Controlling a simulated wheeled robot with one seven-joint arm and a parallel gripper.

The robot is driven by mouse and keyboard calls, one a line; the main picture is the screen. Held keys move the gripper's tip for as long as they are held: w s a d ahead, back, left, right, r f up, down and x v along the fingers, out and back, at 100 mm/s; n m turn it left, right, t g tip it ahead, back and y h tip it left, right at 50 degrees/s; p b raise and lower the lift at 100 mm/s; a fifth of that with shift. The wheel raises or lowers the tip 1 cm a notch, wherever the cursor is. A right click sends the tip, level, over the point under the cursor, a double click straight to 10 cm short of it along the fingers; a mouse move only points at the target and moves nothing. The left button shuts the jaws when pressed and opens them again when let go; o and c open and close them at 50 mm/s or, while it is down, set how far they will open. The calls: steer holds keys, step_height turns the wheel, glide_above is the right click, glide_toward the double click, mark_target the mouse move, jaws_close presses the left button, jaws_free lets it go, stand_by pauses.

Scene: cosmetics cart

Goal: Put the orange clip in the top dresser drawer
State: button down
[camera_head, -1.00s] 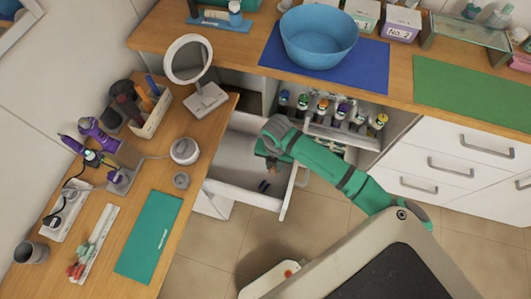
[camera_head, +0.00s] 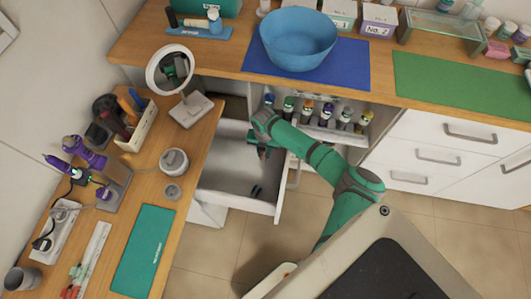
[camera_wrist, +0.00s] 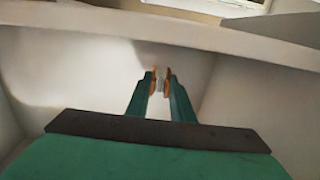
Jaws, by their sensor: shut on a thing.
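My gripper (camera_head: 263,154) is over the inside of the pulled-out white drawer (camera_head: 228,202) in the head view, pointing down. In the wrist view its two fingers (camera_wrist: 158,83) are close together, with orange and pale parts between the tips. These look like the orange clip (camera_wrist: 152,86), mostly hidden by the fingers. The pale drawer interior is below and behind the tips. A small dark thing or shadow (camera_head: 256,190) shows on the drawer floor near its front; I cannot tell which.
A blue bowl (camera_head: 297,40) stands on the back counter. Several bottles (camera_head: 325,112) stand on a shelf behind my arm.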

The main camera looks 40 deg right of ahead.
steer(key=shift+f, duration=0.85)
steer(key=c, duration=1.6)
jaws_free()
steer(key=shift+f, duration=0.1)
steer(key=shift+o, duration=0.2)
step_height(320, 180, up, 12)
steer(key=shift+r, duration=0.15)
